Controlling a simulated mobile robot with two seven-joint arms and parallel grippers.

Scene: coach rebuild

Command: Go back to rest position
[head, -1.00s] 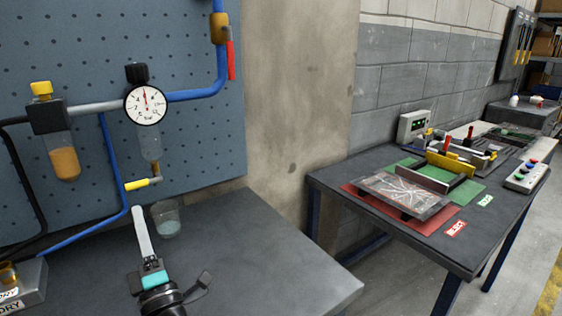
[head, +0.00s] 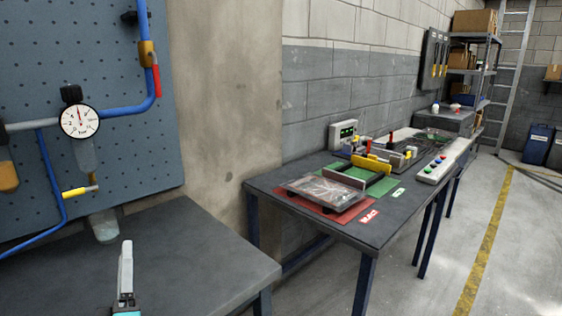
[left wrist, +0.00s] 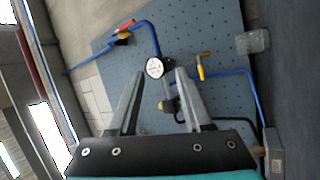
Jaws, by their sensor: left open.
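My left gripper (head: 125,275) shows at the bottom left of the head view, over the dark near workbench (head: 190,245). In the left wrist view its two fingers (left wrist: 155,100) are spread apart with nothing between them. The gauge and the pegboard show behind the fingers there. My right gripper is in neither view.
A blue pegboard (head: 150,155) carries a round gauge (head: 80,121) and blue pipes. A clear cup (head: 104,228) is below the yellow-handled valve (head: 76,192). A second table (head: 330,222) at the right holds a clear panel (head: 325,192) and a button box (head: 432,172). Open floor lies right.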

